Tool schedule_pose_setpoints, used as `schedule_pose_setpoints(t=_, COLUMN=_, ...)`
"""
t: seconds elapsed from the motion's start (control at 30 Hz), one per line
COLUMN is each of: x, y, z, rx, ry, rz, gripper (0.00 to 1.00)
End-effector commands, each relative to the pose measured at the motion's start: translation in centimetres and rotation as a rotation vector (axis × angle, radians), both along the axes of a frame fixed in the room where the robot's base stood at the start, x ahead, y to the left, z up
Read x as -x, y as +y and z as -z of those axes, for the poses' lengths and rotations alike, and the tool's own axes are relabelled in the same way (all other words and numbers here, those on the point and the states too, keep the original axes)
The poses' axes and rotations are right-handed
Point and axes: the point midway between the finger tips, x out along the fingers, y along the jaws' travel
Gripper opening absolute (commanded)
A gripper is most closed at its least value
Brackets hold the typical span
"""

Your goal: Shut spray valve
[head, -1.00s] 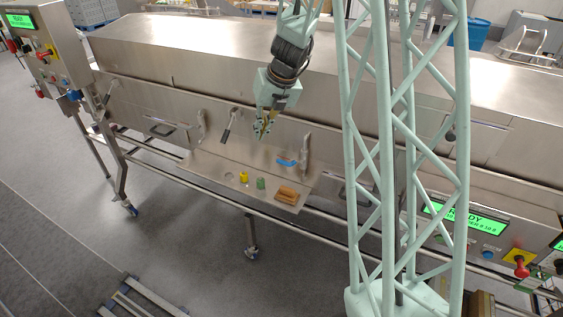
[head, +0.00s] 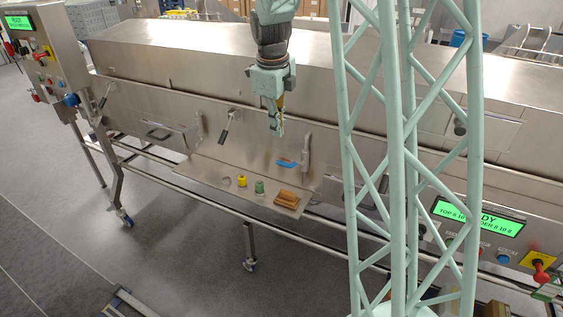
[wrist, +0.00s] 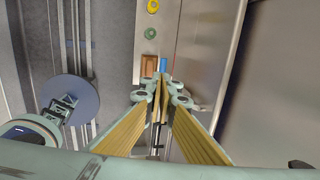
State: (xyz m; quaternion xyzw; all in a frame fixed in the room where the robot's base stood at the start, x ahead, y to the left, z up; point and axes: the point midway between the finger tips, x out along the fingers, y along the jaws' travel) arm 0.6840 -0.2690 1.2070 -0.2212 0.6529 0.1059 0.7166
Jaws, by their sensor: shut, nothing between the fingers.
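A blue lever handle (head: 286,164), which looks like the spray valve's handle, lies roughly level beside a short upright steel pipe (head: 306,152) on the tunnel's front. It also shows in the wrist view as a blue bar (wrist: 163,65) just beyond the fingertips. My gripper (head: 277,132) points down, shut and empty, above and slightly left of the blue handle in the head view. In the wrist view my gripper's fingertips (wrist: 161,82) are together close to the handle; I cannot tell whether they touch it.
A steel shelf (head: 205,175) below carries a yellow knob (head: 242,181), a green knob (head: 259,187) and a brown block (head: 287,199). A black-handled lever (head: 226,129) is to the left. Control panels stand at far left (head: 35,55) and lower right (head: 490,225). The front floor has open room.

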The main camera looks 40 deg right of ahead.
Motion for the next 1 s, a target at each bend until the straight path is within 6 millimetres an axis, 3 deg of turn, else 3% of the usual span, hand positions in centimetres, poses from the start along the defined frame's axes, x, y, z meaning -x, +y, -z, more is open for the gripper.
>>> schedule_pose_setpoints(t=0.63, x=0.1, y=-0.6, z=0.0, rx=0.024, ry=0.011, rz=-0.025, gripper=0.0)
schedule_pose_setpoints(t=1.0, x=-0.2, y=-1.0, z=2.7, rx=0.024, ry=0.013, rz=-0.025, gripper=0.0)
